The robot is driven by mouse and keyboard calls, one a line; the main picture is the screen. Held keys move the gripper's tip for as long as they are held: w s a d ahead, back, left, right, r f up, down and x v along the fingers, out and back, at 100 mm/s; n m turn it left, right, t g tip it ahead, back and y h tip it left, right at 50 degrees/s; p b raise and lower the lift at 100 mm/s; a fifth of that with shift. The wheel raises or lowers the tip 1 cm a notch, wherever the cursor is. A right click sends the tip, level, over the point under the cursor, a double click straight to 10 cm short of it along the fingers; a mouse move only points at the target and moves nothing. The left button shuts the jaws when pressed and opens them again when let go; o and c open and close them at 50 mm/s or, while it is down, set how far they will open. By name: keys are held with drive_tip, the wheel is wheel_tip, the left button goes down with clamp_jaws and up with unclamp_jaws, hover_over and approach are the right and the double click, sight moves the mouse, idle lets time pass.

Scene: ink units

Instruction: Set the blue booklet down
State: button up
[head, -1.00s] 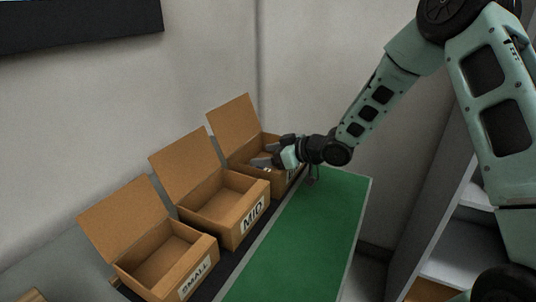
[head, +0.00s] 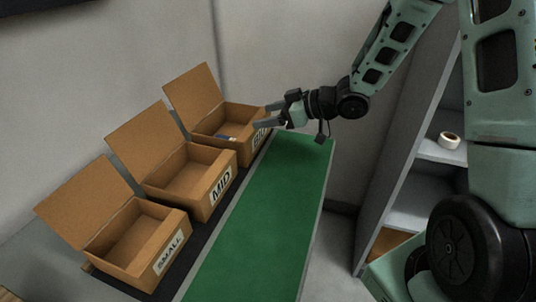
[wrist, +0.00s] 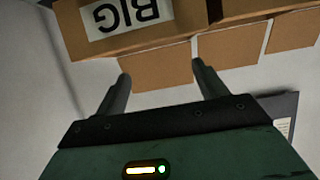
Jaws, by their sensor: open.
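A small blue and white item, which looks like the blue booklet (head: 229,137), lies inside the box labelled BIG (head: 196,127), partly hidden by its front wall. My gripper (head: 264,115) is open and empty, at the right side of that box and above its rim. The wrist view shows the two fingers (wrist: 118,88) apart with nothing between them. The BIG label (wrist: 124,14) shows upside down at the top there. The booklet cannot be made out for certain in the wrist view.
The open box labelled MID (head: 192,183) and the open box labelled SMALL (head: 137,243) stand in a row nearer me; both look empty. A bare green surface (head: 262,215) runs alongside. A grey shelf (head: 430,149) with a tape roll (head: 449,140) stands at right.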

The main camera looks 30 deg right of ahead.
drive_tip(key=s+a+m+g+h, duration=0.1)
drive_tip(key=s+a+g+h, duration=0.1)
drive_tip(key=s+a+h, duration=0.6)
drive_tip(key=s+a+g, duration=0.3)
drive_tip(key=s, duration=0.9)
drive_tip(key=s+a+r+g, duration=0.1)
drive_tip(key=s+a+g, duration=0.2)
drive_tip(key=s, duration=0.9)
drive_tip(key=shift+r+g+h, duration=0.15)
drive_tip(key=shift+g+h, duration=0.25)
drive_tip(key=shift+g, duration=0.3)
